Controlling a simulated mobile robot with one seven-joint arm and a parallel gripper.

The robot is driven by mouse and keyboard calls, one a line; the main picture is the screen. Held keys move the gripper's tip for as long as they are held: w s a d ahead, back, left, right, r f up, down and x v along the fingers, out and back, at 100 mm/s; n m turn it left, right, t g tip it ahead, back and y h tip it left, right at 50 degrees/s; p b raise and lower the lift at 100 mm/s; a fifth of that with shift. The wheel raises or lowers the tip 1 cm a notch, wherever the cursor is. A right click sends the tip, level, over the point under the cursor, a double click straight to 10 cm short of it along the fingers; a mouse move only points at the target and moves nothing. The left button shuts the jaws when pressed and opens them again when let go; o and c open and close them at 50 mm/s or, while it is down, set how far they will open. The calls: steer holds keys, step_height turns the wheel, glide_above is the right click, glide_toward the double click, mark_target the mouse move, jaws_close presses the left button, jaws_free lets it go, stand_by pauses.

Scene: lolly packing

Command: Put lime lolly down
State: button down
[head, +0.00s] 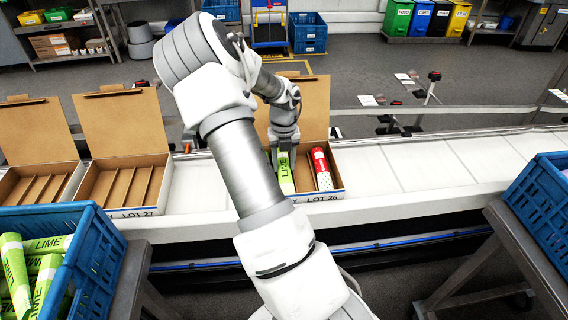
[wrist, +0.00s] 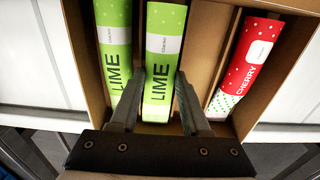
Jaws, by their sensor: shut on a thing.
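My gripper (head: 284,148) is lowered over the open cardboard box marked LOT 26 (head: 322,198). It is shut on a green lime lolly (head: 286,174), with one finger on each side in the wrist view (wrist: 160,92). The held lolly (wrist: 162,60) lies lengthwise in or just above a slot; I cannot tell if it touches the floor. Another lime lolly (wrist: 114,45) lies in the slot to its left. A red and white cherry lolly (wrist: 243,65) lies on the right, also in the head view (head: 321,168). My arm hides the box's left part in the head view.
An empty slot (wrist: 205,45) shows between the held lolly and the cherry one. Two open, empty boxes, one marked LOT 27 (head: 140,213), stand left on the white conveyor (head: 420,163). A blue crate (head: 95,255) of lime lollies is front left; another blue crate (head: 540,215) is right.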

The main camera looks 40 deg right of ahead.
steer(key=shift+f, duration=0.55)
steer(key=c, duration=0.7)
jaws_free()
steer(key=shift+o, duration=0.2)
steer(key=shift+r, duration=0.1)
